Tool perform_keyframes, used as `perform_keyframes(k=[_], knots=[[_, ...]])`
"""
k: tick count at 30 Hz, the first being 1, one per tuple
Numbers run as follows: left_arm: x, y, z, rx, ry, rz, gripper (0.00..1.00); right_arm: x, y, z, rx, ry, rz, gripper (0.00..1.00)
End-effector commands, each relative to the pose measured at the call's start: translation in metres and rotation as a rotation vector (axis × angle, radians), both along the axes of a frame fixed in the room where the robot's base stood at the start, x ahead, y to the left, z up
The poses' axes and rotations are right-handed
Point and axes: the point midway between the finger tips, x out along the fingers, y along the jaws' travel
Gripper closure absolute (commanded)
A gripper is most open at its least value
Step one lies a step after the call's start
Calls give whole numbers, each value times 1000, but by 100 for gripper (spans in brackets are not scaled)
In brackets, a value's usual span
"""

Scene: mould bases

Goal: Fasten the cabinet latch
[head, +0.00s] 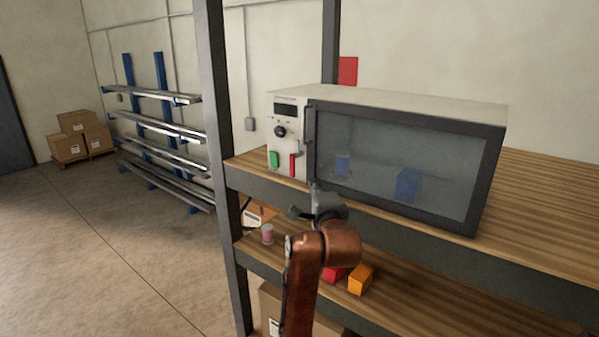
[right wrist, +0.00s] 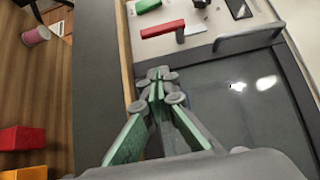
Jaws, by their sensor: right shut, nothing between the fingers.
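The cabinet (head: 412,100) is a pale box with a dark-framed glass door (head: 400,150) that looks shut. A red latch lever (head: 292,165) stands upright on its front panel, just left of the door. In the right wrist view the red lever (right wrist: 163,29) has a small grey piece at its right end. My right gripper (head: 316,189) is in front of the door's lower left corner, below and right of the lever. Its fingertips (right wrist: 156,76) are together, empty and apart from the lever. My left gripper is not in view.
A dark vertical handle (head: 309,124) is on the door. A green piece (head: 273,159) and black knob (head: 280,132) are on the panel. The lower shelf holds an orange block (head: 360,280), a red block (head: 334,274) and a pink spool (head: 267,234). A grey post (head: 215,130) stands left.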

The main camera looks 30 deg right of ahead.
Motion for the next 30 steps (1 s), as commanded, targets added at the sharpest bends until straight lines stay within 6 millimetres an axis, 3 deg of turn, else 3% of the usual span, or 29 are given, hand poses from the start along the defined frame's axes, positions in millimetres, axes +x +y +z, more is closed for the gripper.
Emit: perform_keyframes(k=[7, 12, 18, 30], knots=[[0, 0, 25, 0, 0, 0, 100, 47, -21, 2, -1, 6, -3, 100], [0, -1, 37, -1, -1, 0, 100, 70, -9, 2, -1, 4, 0, 100], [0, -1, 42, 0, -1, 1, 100, 81, -4, 1, -1, 1, -1, 100], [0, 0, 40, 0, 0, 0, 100, 81, -4, -1, 3, -4, -1, 100]])
